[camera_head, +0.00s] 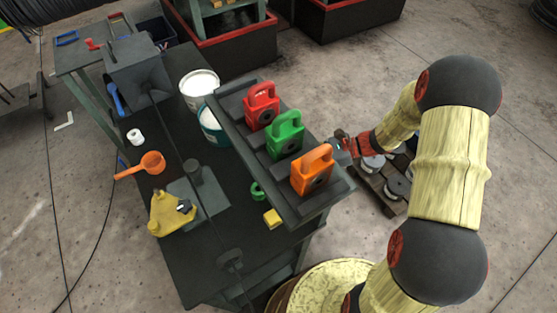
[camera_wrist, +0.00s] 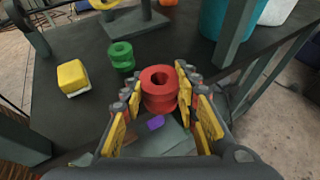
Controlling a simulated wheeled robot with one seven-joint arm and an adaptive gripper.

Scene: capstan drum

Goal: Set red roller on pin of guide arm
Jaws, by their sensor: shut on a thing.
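My gripper (camera_wrist: 160,108) is shut on the red roller (camera_wrist: 160,84), a grooved spool with a dark centre hole, held between the yellow-padded fingers. In the head view my gripper (camera_head: 343,148) is partly hidden beside the rack, and I cannot make out the roller there. A yellow plate (camera_head: 164,216), which looks like the guide arm, lies at the left of the bench with a small dark peg-like part (camera_head: 184,206) on it. In the wrist view only a sliver of yellow shows at the top edge, and no pin is clear.
A rack (camera_head: 335,193) holds red, green and orange blocks between my gripper and the yellow plate. A green roller (camera_wrist: 121,56) and yellow block (camera_wrist: 73,77) lie on the bench (camera_head: 205,262).

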